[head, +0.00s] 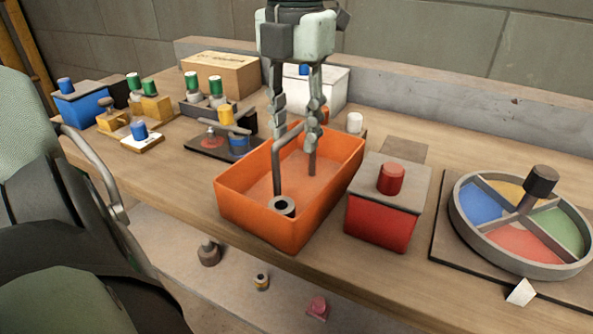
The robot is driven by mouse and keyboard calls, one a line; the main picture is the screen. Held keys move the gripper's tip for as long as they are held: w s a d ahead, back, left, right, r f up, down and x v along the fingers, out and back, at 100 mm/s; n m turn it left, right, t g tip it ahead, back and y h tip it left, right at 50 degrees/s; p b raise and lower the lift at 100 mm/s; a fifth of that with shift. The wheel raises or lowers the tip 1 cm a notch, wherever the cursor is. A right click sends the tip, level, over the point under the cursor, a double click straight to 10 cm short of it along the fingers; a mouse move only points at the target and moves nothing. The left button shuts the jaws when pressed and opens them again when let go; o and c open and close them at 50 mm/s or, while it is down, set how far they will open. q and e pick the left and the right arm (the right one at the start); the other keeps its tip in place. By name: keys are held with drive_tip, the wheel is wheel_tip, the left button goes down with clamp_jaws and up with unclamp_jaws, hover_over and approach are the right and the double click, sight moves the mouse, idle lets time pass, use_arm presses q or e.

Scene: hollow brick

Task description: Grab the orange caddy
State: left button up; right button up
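The orange caddy (332,192) stands on the wooden bench at the centre of the head view. It is an open box with a grey arched handle (277,170) rising from inside it. My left gripper (297,138) points down from above, with its fingers apart near the top bar of the handle. The fingertips overlap the bar's two ends in the picture, and I cannot tell whether they touch it. A small dark ring-shaped piece (282,206) shows at the caddy's near end. My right gripper is not in view.
A red box with a knob (379,230) stands close to the caddy's right. A round four-colour tray (455,225) is farther right. Blue and yellow items (82,104), a cardboard box (228,75) and a white box (325,92) stand behind and left. Small pieces lie below.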

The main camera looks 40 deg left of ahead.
use_arm(q)
drive_tip(key=shift+f, duration=0.5)
clamp_jaws()
drive_tip(key=shift+w+r, duration=0.1)
